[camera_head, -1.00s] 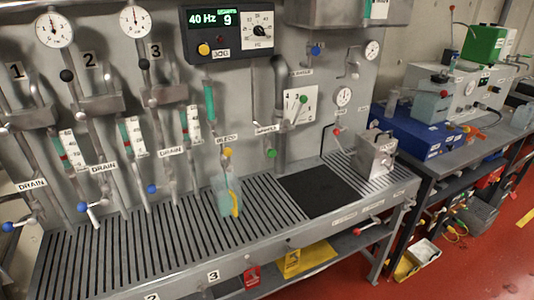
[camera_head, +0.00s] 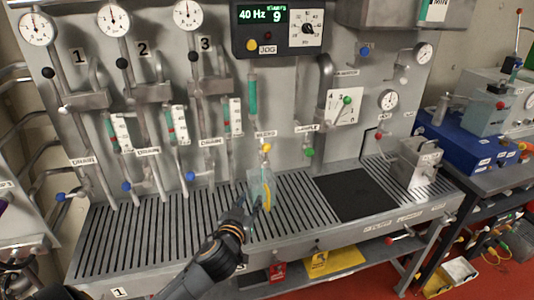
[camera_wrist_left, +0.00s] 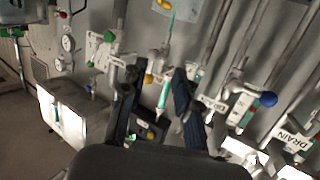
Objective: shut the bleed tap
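The bleed tap (camera_head: 267,148) has a yellow knob and sits on the grey panel below the BLEED label (camera_head: 265,134). Its yellow knob also shows in the left wrist view (camera_wrist_left: 148,79), where the scene appears upside down. My left gripper (camera_head: 254,202) reaches up over the slatted bench, below and in front of the tap. In the left wrist view its two dark fingers (camera_wrist_left: 157,80) are spread apart, with the knob beyond the gap between them. They appear apart from it, and nothing is held. The tap's lever position is too small to tell. My right gripper is not in view.
A clear jug with a yellow handle (camera_head: 269,195) stands on the bench under the tap, close to my left gripper. The sample tap (camera_head: 309,153) with a green knob is to the right. Drain taps with blue knobs (camera_head: 190,176) are to the left. A black mat (camera_head: 357,191) lies clear.

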